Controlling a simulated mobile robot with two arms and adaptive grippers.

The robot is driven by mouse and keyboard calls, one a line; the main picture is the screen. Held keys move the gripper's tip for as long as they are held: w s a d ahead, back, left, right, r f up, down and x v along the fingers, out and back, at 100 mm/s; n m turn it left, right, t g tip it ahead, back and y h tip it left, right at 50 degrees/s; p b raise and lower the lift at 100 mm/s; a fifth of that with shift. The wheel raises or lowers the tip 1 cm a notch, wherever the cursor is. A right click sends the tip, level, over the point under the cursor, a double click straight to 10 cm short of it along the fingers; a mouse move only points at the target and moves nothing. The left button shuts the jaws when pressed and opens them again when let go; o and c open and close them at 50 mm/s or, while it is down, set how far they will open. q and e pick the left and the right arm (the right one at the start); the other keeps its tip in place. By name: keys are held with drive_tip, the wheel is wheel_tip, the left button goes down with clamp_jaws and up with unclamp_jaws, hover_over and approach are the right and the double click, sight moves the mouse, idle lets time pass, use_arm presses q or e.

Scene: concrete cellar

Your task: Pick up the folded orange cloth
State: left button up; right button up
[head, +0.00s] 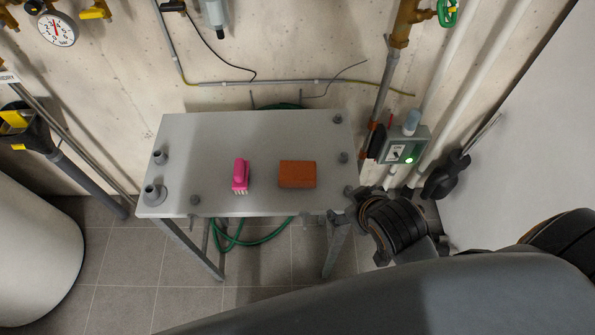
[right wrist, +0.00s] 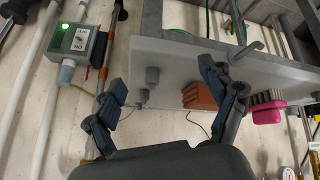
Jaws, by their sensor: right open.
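The folded orange cloth (head: 297,174) lies flat as a thick rectangular block on the grey table (head: 225,130), right of the middle and towards the front edge. It also shows in the right wrist view (right wrist: 198,96), partly behind one finger. My right gripper (head: 357,222) is at the table's front right corner, to the right of the cloth and apart from it. Its two fingers (right wrist: 163,88) are spread in the right wrist view, with nothing between them. My left gripper is not in view.
A pink brush (head: 240,176) lies left of the cloth with a gap between them. Grey pegs stand near the table's left and right ends. A switch box (head: 402,147) with a green light and wall pipes are close beyond the right end. A green hose (head: 250,238) hangs below.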

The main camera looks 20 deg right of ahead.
drive_tip(key=w+a+r+n+t+y, duration=0.15)
drive_tip(key=w+r+n+t, duration=0.25)
drive_tip(key=w+r+t, duration=0.5)
drive_tip(key=w+a+r+n+t+y, duration=0.1)
drive_tip(key=w+a+r+n+t, duration=0.15)
drive_tip(key=w+r, duration=0.7)
drive_tip(key=s+a+r+n+g+y, duration=0.35)
drive_tip(key=a+r+n+y, duration=0.45)
drive_tip(key=n, duration=0.5)
drive_tip(key=s+a+r+n+g+y, duration=0.3)
drive_tip(key=s+a+r+n+y, duration=0.3)
drive_tip(key=n+y, duration=0.5)
drive_tip(key=n+g+h, duration=1)
drive_tip(key=n+h, duration=0.6)
drive_tip(key=n, duration=0.1)
approach(298, 169)
drive_tip(key=shift+h, duration=0.25)
drive_tip(key=x, duration=0.2)
drive_tip(key=a+p+x, duration=0.1)
drive_tip(key=x, duration=0.1)
drive_tip(key=shift+s+f, duration=0.1)
drive_tip(key=p+x, duration=0.2)
drive_tip(key=x, duration=0.2)
drive_tip(key=shift+f, duration=0.35)
drive_tip(key=shift+w+a+f, duration=0.1)
drive_tip(key=shift+w+f, duration=0.2)
drive_tip(key=shift+f, duration=0.15)
